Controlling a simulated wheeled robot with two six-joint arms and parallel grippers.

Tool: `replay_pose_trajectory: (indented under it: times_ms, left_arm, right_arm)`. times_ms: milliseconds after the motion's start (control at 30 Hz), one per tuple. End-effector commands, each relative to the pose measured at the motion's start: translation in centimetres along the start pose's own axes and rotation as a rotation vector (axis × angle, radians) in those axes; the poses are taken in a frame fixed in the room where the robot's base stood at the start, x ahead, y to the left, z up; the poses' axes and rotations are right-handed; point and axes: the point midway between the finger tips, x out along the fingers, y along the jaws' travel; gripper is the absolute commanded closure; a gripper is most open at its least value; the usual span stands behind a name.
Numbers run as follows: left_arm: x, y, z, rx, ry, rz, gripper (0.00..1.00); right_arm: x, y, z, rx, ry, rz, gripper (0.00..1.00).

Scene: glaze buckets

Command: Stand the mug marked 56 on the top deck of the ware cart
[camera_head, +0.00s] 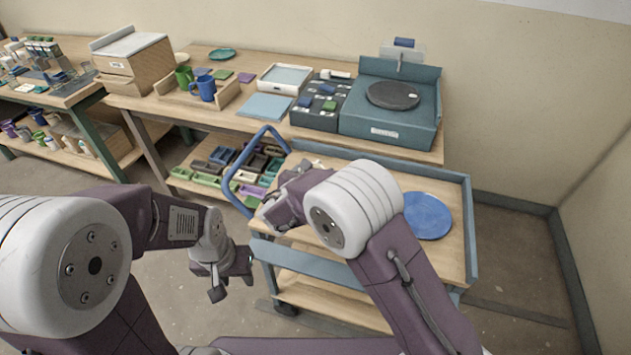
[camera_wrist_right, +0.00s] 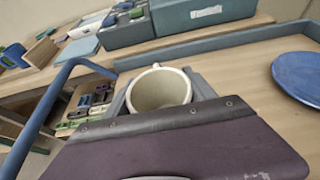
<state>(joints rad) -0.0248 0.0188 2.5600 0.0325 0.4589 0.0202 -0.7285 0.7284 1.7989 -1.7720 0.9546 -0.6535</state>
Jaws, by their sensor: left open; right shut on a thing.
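My right gripper (camera_head: 297,180) is over the left part of the ware cart's top deck (camera_head: 455,250). It is shut on a cream mug (camera_wrist_right: 160,88), which shows in the right wrist view with its open top toward the camera and its handle at the far side. The lower mug is hidden by my gripper, and no number is readable. I cannot tell whether its base touches the deck. In the head view my wrist hides most of the mug. My left gripper (camera_head: 232,284) is open and empty, left of the cart and below deck height.
A blue plate (camera_head: 428,216) lies on the deck's right part. The cart's blue handle (camera_head: 238,172) rises at its left end, and a low rim edges the deck. The workbench behind holds a green mug (camera_head: 184,77), a blue mug (camera_head: 204,88) and a wheel unit (camera_head: 394,125).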

Motion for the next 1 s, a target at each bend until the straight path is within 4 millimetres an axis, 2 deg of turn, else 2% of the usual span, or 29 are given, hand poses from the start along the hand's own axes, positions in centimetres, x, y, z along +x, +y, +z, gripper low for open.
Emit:
replay_pose_trajectory:
  times_ms: [200, 567, 600, 633, 667, 933, 1000]
  left_arm:
    - [0.9, 0.0, 0.1, 0.0, 0.0, 0.0, 0.59]
    - [1.3, 0.0, 0.1, 0.0, 0.0, 0.0, 0.59]
    - [1.1, 0.0, 0.1, 0.0, 0.0, 0.0, 0.59]
    - [1.1, 0.0, 0.1, 0.0, 0.0, 0.0, 0.59]
    - [1.1, 0.0, 0.1, 0.0, 0.0, 0.0, 0.59]
    - [1.0, 0.0, 0.1, 0.0, 0.0, 0.0, 0.59]
    - [0.5, 0.0, 0.1, 0.0, 0.0, 0.0, 0.59]
  right_arm:
    - [1.4, -0.1, -3.4, -0.004, 0.002, -0.001, 0.93]
    - [1.6, -0.1, -4.0, 0.0, 0.0, 0.0, 0.93]
    - [1.6, -0.1, -3.9, -0.001, 0.001, 0.0, 0.28]
    - [1.6, -0.1, -3.9, -0.001, 0.001, 0.0, 0.2]
    - [1.6, -0.1, -3.9, -0.001, 0.001, 0.0, 0.15]
    - [1.5, -0.1, -3.8, -0.001, 0.001, 0.0, 0.15]
    - [1.3, -0.1, -3.3, -0.001, 0.001, 0.0, 0.15]
